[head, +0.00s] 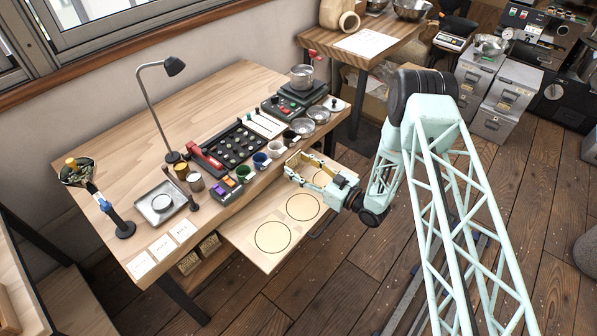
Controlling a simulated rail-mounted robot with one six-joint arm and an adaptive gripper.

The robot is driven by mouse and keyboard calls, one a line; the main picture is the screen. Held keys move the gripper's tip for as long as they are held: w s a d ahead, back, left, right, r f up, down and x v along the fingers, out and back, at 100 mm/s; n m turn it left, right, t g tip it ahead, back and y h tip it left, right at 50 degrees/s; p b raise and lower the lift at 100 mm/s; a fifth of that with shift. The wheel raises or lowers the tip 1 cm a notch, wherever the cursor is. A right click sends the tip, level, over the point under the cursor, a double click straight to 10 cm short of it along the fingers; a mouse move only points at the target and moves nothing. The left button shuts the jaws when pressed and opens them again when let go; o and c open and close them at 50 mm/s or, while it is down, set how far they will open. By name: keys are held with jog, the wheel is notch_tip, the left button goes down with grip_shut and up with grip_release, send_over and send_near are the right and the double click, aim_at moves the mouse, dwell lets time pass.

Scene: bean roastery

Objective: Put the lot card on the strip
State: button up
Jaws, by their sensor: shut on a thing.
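My gripper (298,165) is over the front edge of the wooden bench, near the pulled-out board. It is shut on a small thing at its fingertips. The fingers partly hide that thing, and I cannot tell whether it is the lot card. Three white cards (162,247) with small print lie in a row at the bench's front left corner, away from my gripper. I cannot make out for certain which surface is the strip. A pale sheet with markings (265,124) lies behind the cups.
The pulled-out board (270,258) has several ringed circles. Cups (260,160), a black tray with several round pieces (236,146), metal bowls (318,114) and a scale with a pot (302,76) crowd the bench. A lamp (174,66) stands behind. The bench's back is clear.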

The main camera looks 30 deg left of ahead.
aim_at(294, 168)
jog(key=shift+f, duration=1.65)
jog(key=shift+f+b, duration=0.15)
jog(key=shift+b, duration=0.25)
jog(key=o, duration=0.8)
jog(key=shift+o, duration=0.2)
jog(key=shift+d+r, duration=0.15)
jog(key=shift+r, duration=0.05)
jog(key=shift+s+d+p, duration=0.2)
jog(key=shift+s+d, duration=0.05)
jog(key=shift+d, duration=1.7)
jog(key=shift+s+d+p, duration=0.2)
jog(key=shift+d+p, duration=0.05)
jog(key=shift+d, duration=1.7)
jog(key=shift+s+d+p, duration=0.2)
jog(key=shift+s+d, duration=0.05)
jog(key=shift+d, duration=1.7)
jog(key=shift+w, duration=0.15)
